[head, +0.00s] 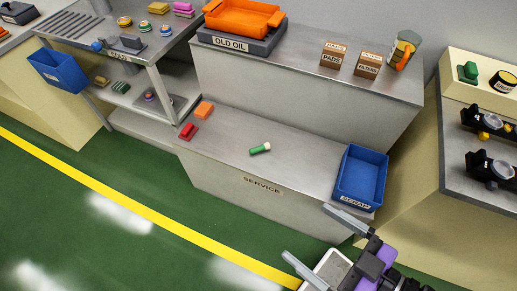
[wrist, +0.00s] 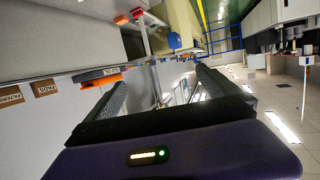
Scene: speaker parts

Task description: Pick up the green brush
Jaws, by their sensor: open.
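The green brush (head: 259,149) is a small green cylinder with a pale end. It lies on its side on the grey top of the low service bench (head: 235,138) in the head view. My gripper (head: 316,238) is at the lower right of the head view, in front of the bench and apart from the brush, with its two fingers spread wide and nothing between them. In the wrist view the spread fingers (wrist: 160,95) also show, and I cannot make out the brush there.
A blue scrap bin (head: 361,178) stands at the bench's right end, close to my gripper. A red block (head: 188,131) and an orange block (head: 204,110) sit at the left end. Behind is a higher counter with an orange oil tray (head: 243,18) and boxes. The bench top around the brush is clear.

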